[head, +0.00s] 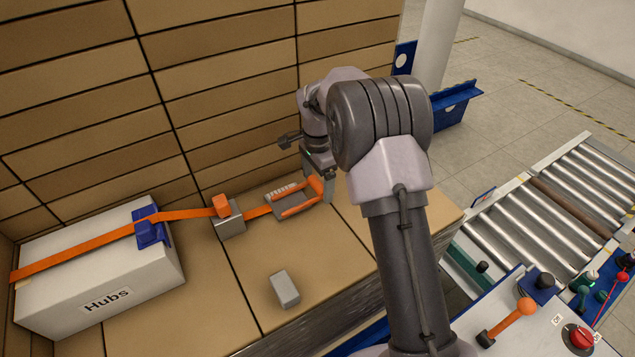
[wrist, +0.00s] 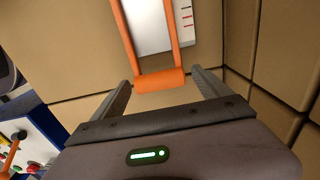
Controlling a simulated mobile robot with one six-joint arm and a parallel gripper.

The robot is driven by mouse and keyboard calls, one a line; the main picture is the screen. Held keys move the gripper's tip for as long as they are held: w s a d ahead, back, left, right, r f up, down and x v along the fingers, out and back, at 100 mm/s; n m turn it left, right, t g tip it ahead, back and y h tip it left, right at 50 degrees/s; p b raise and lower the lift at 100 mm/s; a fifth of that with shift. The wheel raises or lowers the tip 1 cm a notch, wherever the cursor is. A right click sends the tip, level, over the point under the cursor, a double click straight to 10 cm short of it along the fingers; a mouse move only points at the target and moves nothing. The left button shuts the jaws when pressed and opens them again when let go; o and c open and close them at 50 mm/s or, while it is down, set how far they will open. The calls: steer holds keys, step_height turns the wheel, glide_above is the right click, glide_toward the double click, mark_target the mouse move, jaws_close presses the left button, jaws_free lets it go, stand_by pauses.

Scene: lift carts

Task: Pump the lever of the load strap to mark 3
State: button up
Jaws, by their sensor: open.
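The load strap (head: 180,214) is an orange band over a white box labelled Hubs (head: 120,284), running right to a grey ratchet. The ratchet's lever (head: 317,187) is an orange U-shaped handle lying low at the strap's right end. In the wrist view its orange crossbar (wrist: 160,80) shows between the finger ends, with a gap on each side. A white scale (wrist: 186,14) with dark and red ticks is beside the lever; its reading is too small to tell. My gripper (head: 322,180) is open at the handle end, fingers partly hidden by my arm; it also shows in the wrist view (wrist: 162,80).
Stacked cartons (head: 220,90) form a wall close behind the strap. A grey block (head: 284,289) lies on the carton top in front of the ratchet.

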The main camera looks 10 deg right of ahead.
steer(key=shift+c, duration=0.2)
jaws_close()
steer(key=shift+r, duration=0.15)
